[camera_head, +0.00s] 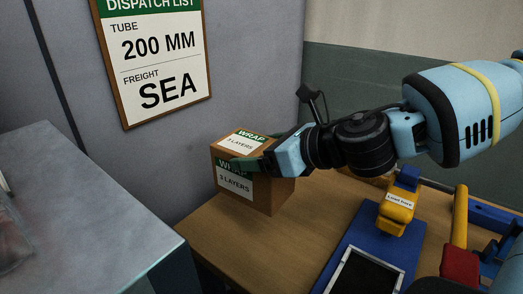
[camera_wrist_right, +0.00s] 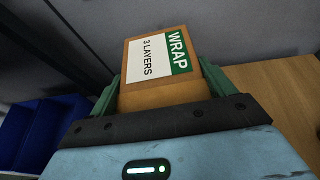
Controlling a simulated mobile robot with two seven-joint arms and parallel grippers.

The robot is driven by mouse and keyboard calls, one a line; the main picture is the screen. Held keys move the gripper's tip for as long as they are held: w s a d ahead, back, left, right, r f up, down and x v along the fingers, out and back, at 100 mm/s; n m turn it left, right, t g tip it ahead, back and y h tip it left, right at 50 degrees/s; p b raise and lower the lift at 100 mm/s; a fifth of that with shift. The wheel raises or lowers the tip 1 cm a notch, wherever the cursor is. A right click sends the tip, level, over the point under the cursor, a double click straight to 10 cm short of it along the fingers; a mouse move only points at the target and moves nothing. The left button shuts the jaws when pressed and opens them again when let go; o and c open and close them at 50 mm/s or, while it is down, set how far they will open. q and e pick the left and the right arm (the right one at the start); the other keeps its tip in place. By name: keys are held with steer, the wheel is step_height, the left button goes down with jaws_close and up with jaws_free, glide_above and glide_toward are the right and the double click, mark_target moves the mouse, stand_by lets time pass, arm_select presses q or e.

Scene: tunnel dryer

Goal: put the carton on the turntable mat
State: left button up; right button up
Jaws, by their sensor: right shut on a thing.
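The carton (camera_head: 266,190) is a brown box with green and white "WRAP 3 LAYERS" labels on its top and side. My right gripper (camera_head: 252,166) is shut on it, with green fingers on either side. The wrist view shows the carton (camera_wrist_right: 157,94) upright between the two fingers (camera_wrist_right: 160,88). The carton is at the far left end of the wooden table; I cannot tell whether it touches the top. A black pad with a pale border (camera_head: 366,278), perhaps the turntable mat, lies on a blue base at the bottom, cut off by the frame. My left gripper is out of view.
A yellow and blue device (camera_head: 397,210) labelled "Load here" stands behind the pad. Red, yellow and blue parts (camera_head: 461,240) are to its right. A grey cabinet (camera_head: 90,215) is at left. Blue bins (camera_wrist_right: 38,130) show in the wrist view. The wooden table (camera_head: 290,245) is clear in front of the carton.

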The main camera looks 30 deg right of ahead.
mark_target(240, 178)
steer(key=shift+w+a+f+m+t+h, duration=0.3)
steer(key=shift+a+f+m+h, duration=0.5)
steer(key=shift+h, duration=0.3)
steer(key=shift+a+f+m+h, duration=0.55)
steer(key=shift+a+m+h, duration=0.05)
steer(key=shift+m+h, duration=0.1)
steer(key=shift+s+a+f+m+t+h, duration=0.2)
steer(key=shift+a+f+m+h, duration=0.15)
steer(key=shift+a, duration=0.15)
steer(key=shift+s+a+f+m+t+h, duration=0.15)
steer(key=shift+a+f+m+h, duration=0.1)
steer(key=shift+a+m+h, duration=0.15)
steer(key=shift+s, duration=0.1)
